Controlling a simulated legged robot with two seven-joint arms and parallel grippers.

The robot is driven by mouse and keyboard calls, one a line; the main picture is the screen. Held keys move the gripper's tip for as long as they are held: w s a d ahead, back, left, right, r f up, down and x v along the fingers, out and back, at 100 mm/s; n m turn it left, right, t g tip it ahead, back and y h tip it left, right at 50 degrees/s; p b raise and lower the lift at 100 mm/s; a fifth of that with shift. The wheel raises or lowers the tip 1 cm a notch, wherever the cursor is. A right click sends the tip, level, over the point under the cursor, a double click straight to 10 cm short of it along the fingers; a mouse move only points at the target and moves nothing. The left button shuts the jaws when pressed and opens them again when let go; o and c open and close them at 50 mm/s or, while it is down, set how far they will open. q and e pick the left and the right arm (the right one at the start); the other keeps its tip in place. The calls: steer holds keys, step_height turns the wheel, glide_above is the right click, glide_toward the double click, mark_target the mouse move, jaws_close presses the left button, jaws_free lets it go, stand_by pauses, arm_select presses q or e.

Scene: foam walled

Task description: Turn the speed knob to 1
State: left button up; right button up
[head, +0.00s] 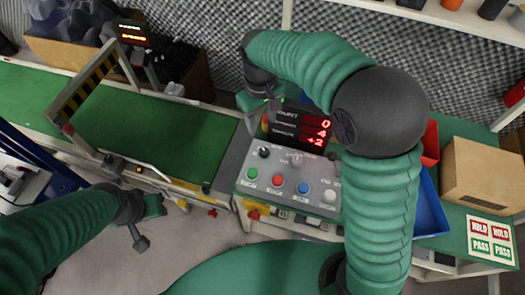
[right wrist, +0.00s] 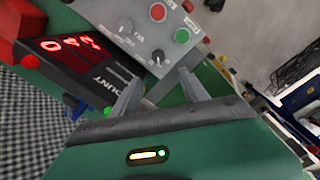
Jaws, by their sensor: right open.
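The grey control panel (head: 240,182) carries two knobs in its upper part: a small dark knob (head: 264,152) at left and a larger grey knob (head: 295,158) in the middle. Their labels are too small to read. In the right wrist view the small knob (right wrist: 158,57) sits just beyond the fingers, and the larger knob (right wrist: 125,27) is to its left. My right gripper (head: 258,117) is open and empty above the panel's upper left; its fingers (right wrist: 160,88) look apart from both knobs. My left gripper (head: 150,212) hangs by the conveyor's front edge; its jaws are unclear.
A red-digit display (head: 300,127) stands behind the knobs, reading 0, 4 and +2. Green, red, blue and white buttons (head: 277,181) line the panel's front. A green conveyor (head: 160,128) lies left; a blue bin (head: 430,212) and cardboard box (head: 482,175) lie right.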

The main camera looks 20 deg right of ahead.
mark_target(264, 151)
steer(key=f+b, duration=0.1)
steer(key=f, duration=0.4)
steer(key=f+b, duration=0.1)
steer(key=f, duration=0.4)
steer(key=f+b, duration=0.1)
steer(key=f, duration=0.5)
steer(key=shift+d+f, duration=0.1)
steer(key=shift+d, duration=0.3)
jaws_close()
